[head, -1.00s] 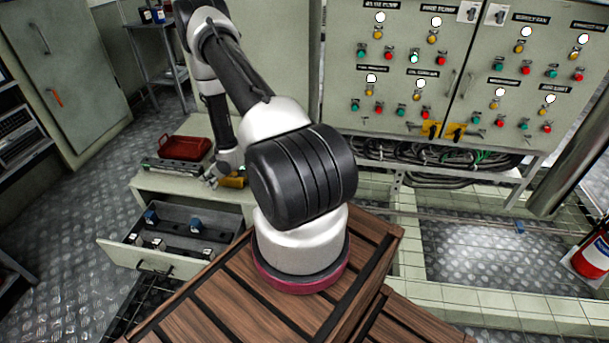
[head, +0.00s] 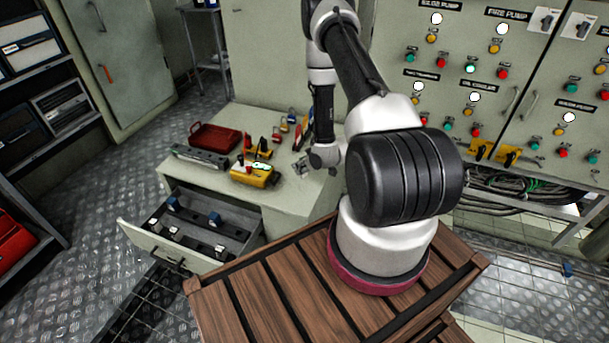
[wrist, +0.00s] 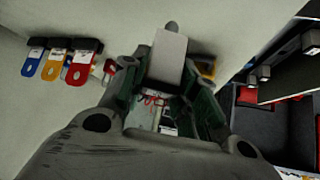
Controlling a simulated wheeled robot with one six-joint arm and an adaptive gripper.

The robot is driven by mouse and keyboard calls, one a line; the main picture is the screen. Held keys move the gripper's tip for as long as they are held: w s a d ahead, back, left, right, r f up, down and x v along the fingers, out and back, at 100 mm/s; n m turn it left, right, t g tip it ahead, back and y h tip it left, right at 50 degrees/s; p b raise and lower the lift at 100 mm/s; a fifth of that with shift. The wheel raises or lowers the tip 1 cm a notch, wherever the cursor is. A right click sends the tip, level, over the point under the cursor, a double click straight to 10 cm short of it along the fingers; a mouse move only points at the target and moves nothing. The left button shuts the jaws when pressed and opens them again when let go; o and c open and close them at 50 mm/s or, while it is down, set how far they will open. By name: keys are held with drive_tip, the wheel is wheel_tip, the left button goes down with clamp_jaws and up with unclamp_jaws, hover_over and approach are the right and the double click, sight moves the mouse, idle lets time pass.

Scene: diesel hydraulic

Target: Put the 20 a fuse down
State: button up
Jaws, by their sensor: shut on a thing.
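My gripper (head: 303,166) is over the top of the low grey cabinet (head: 310,198), right of the yellow meter. In the wrist view my gripper (wrist: 163,88) is shut on a small pale grey block with a rounded metal tip, which I take to be the 20 A fuse (wrist: 168,58). Its label is not readable, and the fingers hide its lower part. In the head view the held fuse is too small to make out. I cannot tell whether it touches the cabinet top.
The open drawer (head: 150,240) holds several blue and white fuses. On the cabinet top are a red tray (head: 216,139), a yellow meter (head: 252,177) and a grey bar (head: 199,157). Coloured tags (wrist: 55,62) lie left in the wrist view. Bare top surrounds my gripper's near side.

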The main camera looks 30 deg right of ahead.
drive_tip(key=shift+a+f, duration=0.1)
drive_tip(key=shift+f, duration=1.95)
drive_tip(key=shift+f, duration=0.15)
drive_tip(key=o, duration=1)
